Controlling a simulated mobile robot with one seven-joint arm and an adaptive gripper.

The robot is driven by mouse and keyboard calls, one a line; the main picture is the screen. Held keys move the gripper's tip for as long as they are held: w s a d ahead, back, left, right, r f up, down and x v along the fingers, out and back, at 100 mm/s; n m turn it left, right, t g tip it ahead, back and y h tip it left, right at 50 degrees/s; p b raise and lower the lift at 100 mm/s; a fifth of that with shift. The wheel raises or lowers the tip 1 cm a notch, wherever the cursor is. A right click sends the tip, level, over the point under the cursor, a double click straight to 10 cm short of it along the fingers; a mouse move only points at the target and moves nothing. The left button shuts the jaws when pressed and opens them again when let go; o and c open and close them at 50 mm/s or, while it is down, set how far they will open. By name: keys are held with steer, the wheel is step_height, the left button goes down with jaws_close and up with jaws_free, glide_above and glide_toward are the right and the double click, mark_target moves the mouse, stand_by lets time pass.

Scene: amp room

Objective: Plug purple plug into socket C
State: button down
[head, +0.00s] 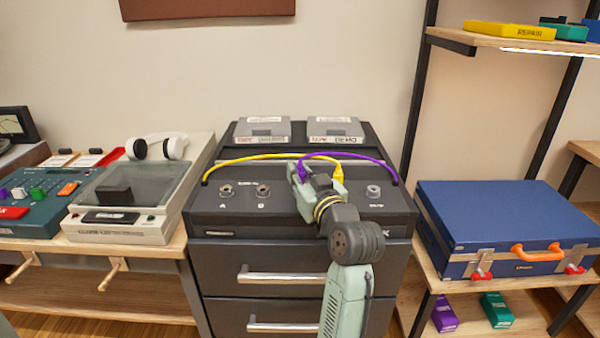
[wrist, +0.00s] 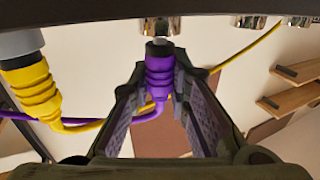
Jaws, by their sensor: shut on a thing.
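The purple plug (wrist: 158,76) sits between the fingers of my gripper (wrist: 161,84), which is shut on it. In the wrist view its dark tip points at a metal socket (wrist: 160,27) straight ahead. The tip is at or very near the socket mouth; I cannot tell whether it has entered. In the head view my gripper (head: 302,176) is at the amp's (head: 210,222) front panel, with purple (head: 302,174) showing at its fingers. It hides the panel right of B, so the letter of the faced socket does not show.
A yellow plug (wrist: 30,88) is close beside my gripper, at a metal socket, its cable arching over the panel. Sockets A (head: 226,190) and B (head: 263,190) look empty. Another socket (head: 373,191) is at the right. A blue case (head: 500,225) stands right of the amp.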

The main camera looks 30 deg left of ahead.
steer(key=shift+f, duration=0.3)
steer(key=c, duration=1.4)
jaws_free()
steer(key=shift+c, duration=0.2)
steer(key=v, duration=1.2)
